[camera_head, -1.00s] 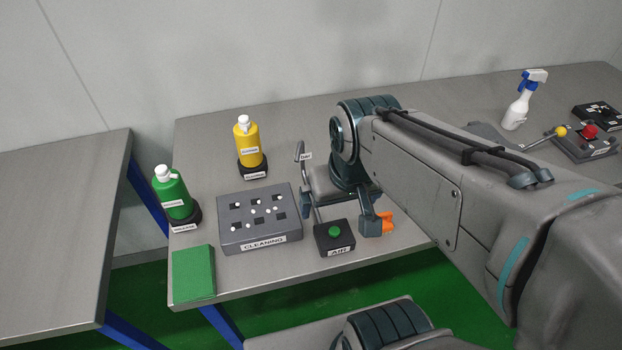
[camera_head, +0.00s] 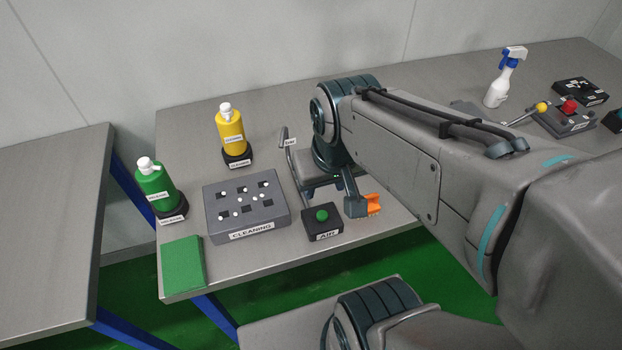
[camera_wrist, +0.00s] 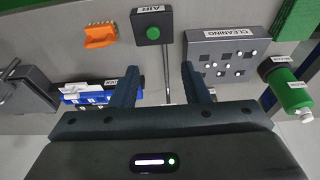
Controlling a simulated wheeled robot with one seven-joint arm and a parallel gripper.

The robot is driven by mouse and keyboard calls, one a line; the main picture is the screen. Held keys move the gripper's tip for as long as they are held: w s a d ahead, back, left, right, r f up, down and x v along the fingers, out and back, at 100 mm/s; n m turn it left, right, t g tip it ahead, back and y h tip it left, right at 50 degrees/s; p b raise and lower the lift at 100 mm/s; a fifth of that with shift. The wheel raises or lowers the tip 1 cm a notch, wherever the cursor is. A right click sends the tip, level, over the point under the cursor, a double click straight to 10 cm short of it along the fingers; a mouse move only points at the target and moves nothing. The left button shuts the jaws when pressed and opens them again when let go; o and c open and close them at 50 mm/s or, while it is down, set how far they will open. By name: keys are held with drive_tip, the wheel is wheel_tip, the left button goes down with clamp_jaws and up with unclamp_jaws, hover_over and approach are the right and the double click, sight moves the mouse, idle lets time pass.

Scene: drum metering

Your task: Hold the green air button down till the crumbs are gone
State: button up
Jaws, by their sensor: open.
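The green air button (camera_head: 321,215) sits on top of a small black box labelled AIR near the table's front edge, and appears unpressed. It also shows in the wrist view (camera_wrist: 152,33), beyond my fingertips. My gripper (camera_wrist: 161,75) is open and empty, with the button past the gap between its fingers and not touched. In the head view, one finger is seen behind and right of the box; the rest is largely hidden by my arm. White crumbs (camera_head: 236,197) lie scattered on the grey CLEANING block (camera_head: 246,222), left of the box; they also show in the wrist view (camera_wrist: 222,74).
A thin bent tube (camera_head: 289,160) stands behind the AIR box. An orange brush (camera_wrist: 100,36) lies beside the box. Green bottle (camera_head: 155,186), yellow bottle (camera_head: 230,130) and green cloth (camera_head: 182,266) are left. A spray bottle (camera_head: 498,82) and lever box (camera_head: 565,119) stand right.

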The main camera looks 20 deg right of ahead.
clamp_jaws()
idle(1.4)
